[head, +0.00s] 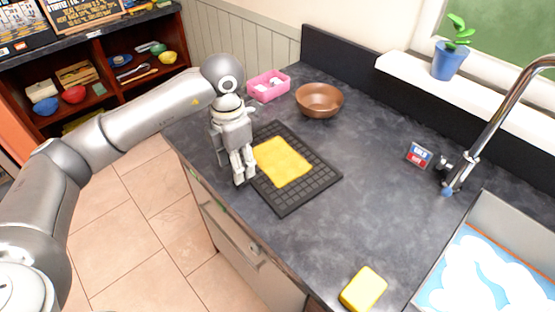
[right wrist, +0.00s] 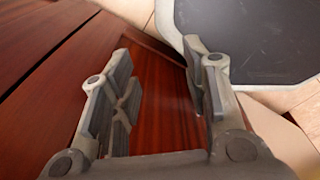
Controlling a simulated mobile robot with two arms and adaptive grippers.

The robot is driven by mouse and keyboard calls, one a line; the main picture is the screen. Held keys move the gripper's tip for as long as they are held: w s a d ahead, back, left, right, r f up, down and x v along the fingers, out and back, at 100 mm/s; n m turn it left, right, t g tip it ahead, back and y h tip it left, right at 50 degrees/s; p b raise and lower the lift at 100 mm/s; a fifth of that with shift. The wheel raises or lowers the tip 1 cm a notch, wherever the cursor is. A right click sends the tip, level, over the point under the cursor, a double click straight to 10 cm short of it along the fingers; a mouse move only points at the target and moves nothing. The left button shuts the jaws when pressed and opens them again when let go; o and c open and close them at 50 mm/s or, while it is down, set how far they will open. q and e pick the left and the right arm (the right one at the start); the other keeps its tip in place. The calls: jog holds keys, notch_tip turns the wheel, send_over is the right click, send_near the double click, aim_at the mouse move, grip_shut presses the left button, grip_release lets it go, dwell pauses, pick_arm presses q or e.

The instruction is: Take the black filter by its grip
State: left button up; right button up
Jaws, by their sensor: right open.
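I cannot make out a black filter with a grip in either view. My left gripper (head: 241,178) points down over the left edge of the black grid mat (head: 308,185), beside the yellow cloth (head: 282,162). Its fingers look close together, and I cannot tell whether they are open or shut. My right gripper (right wrist: 165,105) shows in the right wrist view with its fingers apart and nothing between them. Reddish-brown wood (right wrist: 160,85) lies behind its fingers. A dark grey flat surface with a pale rim (right wrist: 255,40) is at the upper right there; I cannot tell what it is.
A pink bin (head: 268,86) and a brown bowl (head: 319,100) stand behind the mat. A yellow sponge (head: 363,289) lies at the front edge. The sink (head: 490,216) and faucet (head: 500,115) are right. Open counter (head: 370,200) lies between. A shelf (head: 110,92) stands left.

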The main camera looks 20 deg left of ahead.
pick_arm(q)
jog(key=f, duration=0.1)
jog(key=f+p, duration=0.1)
jog(key=f, duration=0.1)
jog(key=f+p, duration=0.1)
jog(key=shift+s+a+f, duration=0.15)
jog(key=shift+s+f, duration=0.15)
jog(key=shift+s, duration=0.05)
jog(key=shift+f, duration=0.3)
grip_shut()
